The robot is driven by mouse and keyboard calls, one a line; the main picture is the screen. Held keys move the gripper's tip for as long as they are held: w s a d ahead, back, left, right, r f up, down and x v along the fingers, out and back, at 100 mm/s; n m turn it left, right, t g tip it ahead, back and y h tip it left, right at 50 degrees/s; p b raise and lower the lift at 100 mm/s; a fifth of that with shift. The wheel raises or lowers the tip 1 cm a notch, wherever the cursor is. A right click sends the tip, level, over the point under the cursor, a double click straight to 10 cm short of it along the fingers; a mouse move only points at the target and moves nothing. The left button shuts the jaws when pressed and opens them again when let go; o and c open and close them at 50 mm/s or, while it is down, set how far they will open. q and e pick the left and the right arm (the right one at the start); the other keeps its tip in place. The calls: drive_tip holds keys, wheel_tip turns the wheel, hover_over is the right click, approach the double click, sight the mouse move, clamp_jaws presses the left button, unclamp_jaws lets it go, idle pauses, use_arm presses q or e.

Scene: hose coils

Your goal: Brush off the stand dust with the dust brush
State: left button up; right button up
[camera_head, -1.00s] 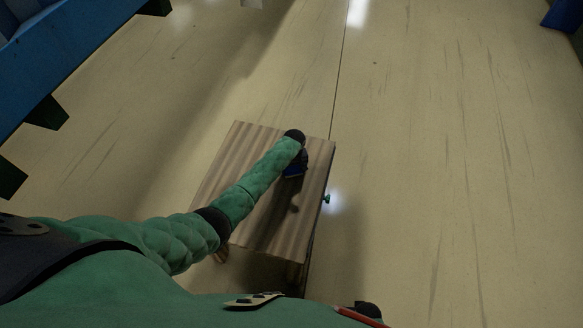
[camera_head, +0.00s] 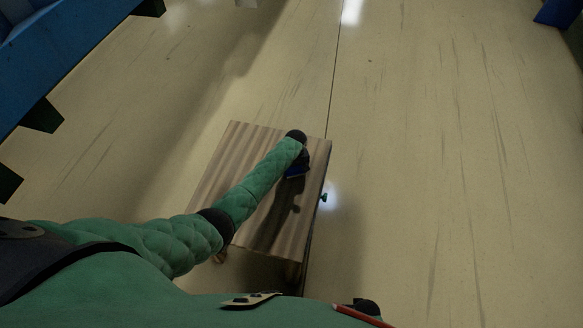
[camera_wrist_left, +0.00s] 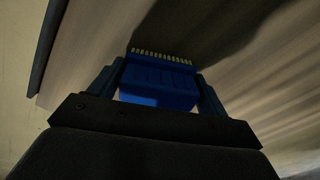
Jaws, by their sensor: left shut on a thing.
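The stand (camera_head: 232,160) is a small table with a striped wooden top on the floor in front of me. My left arm reaches across it. My left gripper (camera_head: 296,165) is over the far right part of the top. In the left wrist view my left gripper (camera_wrist_left: 160,88) is shut on the blue dust brush (camera_wrist_left: 158,82), with its pale bristles pointing away from the gripper toward the wooden top. I cannot tell if the bristles touch the top. No dust can be made out on the top. My right gripper is not in view.
A small green knob (camera_head: 323,198) sticks out at the stand's right side. A blue rack (camera_head: 60,50) stands at the upper left, and a blue object (camera_head: 556,13) is at the upper right. The floor right of the stand is open.

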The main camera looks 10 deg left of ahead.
use_arm(q)
drive_tip(key=shift+d, duration=1)
drive_tip(key=shift+a, duration=0.1)
drive_tip(key=shift+a+p, duration=0.55)
drive_tip(key=shift+a, duration=1.4)
drive_tip(key=shift+a, duration=0.1)
drive_tip(key=shift+w+a+p, duration=0.15)
drive_tip(key=shift+a+p, duration=0.2)
drive_tip(key=shift+a, duration=1.6)
drive_tip(key=shift+r, duration=0.1)
